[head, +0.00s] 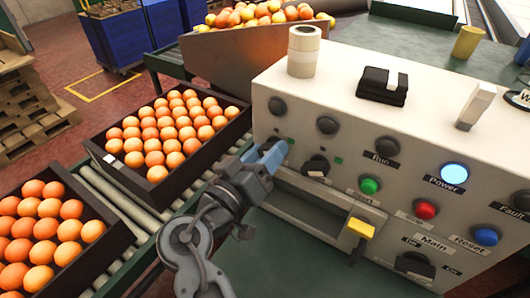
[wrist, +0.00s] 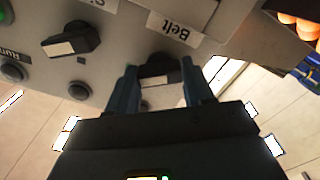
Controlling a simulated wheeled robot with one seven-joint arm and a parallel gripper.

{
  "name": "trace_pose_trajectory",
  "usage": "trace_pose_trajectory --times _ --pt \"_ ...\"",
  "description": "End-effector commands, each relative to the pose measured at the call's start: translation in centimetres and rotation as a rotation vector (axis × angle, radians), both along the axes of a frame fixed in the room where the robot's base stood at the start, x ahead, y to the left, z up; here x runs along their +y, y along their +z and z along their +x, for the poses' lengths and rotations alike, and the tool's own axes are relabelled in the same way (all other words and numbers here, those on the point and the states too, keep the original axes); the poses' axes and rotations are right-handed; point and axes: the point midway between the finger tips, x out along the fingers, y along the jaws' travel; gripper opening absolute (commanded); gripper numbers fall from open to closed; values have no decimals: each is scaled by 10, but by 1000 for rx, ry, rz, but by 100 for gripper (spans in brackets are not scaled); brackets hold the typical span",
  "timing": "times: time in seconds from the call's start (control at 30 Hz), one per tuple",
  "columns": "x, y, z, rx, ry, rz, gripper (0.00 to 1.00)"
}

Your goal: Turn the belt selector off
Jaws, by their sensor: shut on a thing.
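The belt selector is a black rotary knob (wrist: 158,72) with a pale mark, next to the "Belt" label (wrist: 175,28) in the wrist view. It sits on the pale control panel (head: 345,105). My gripper (head: 271,157) is at the panel's left end in the head view and hides the knob there. In the wrist view the two fingers of my gripper (wrist: 162,82) stand on either side of the knob and are shut on it. Part of the knob is hidden by the fingers and gripper body, so its exact setting is hard to read.
A second black selector (head: 316,166) is close to the right of my gripper. Farther right are a green button (head: 369,185), a red button (head: 425,209), a lit power lamp (head: 454,173) and a yellow-ended lever (head: 360,229).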

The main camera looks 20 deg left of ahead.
Motion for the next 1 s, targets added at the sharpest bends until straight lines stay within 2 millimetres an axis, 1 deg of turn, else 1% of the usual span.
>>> trace_pose_trajectory --times 0.17,0.7,1.0 --pt "-1 0 0 16 -2 -109 21" --pt "-1 2 0 87 0 -604 21" --pt "0 1 0 119 0 -832 21"
